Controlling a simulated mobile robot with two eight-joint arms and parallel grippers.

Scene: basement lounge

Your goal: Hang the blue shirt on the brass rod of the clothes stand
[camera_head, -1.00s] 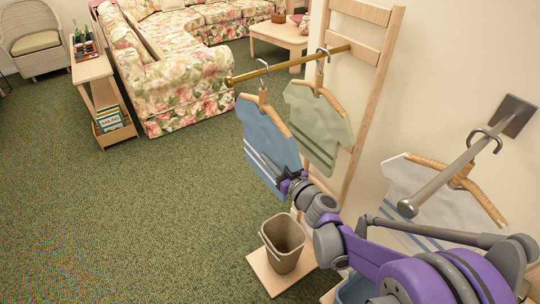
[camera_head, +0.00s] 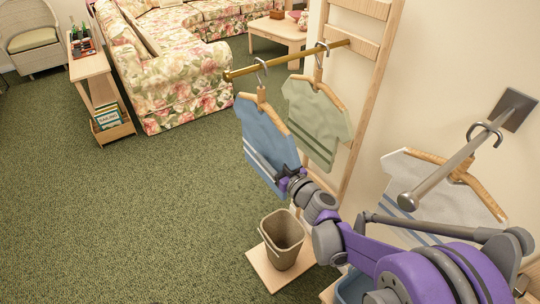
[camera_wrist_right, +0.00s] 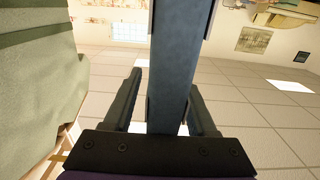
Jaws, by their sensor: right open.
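The blue shirt (camera_head: 265,138) is on a wooden hanger whose hook is over the brass rod (camera_head: 290,62), near the rod's free end. My right gripper (camera_head: 288,178) is at the shirt's lower right edge. In the right wrist view its two fingers (camera_wrist_right: 168,103) are open, one on each side of a blue-grey upright strip (camera_wrist_right: 172,65) that looks like the shirt's edge. Gaps show beside the strip. The clothes stand (camera_head: 376,100) is pale wood. My left gripper is not in view.
A green shirt (camera_head: 316,118) hangs on the same rod, nearer the stand; it also shows close at the left in the right wrist view (camera_wrist_right: 35,100). A white shirt (camera_head: 425,190) hangs from a grey wall rod (camera_head: 440,172). A brown bin (camera_head: 281,240) stands below. Open carpet lies left.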

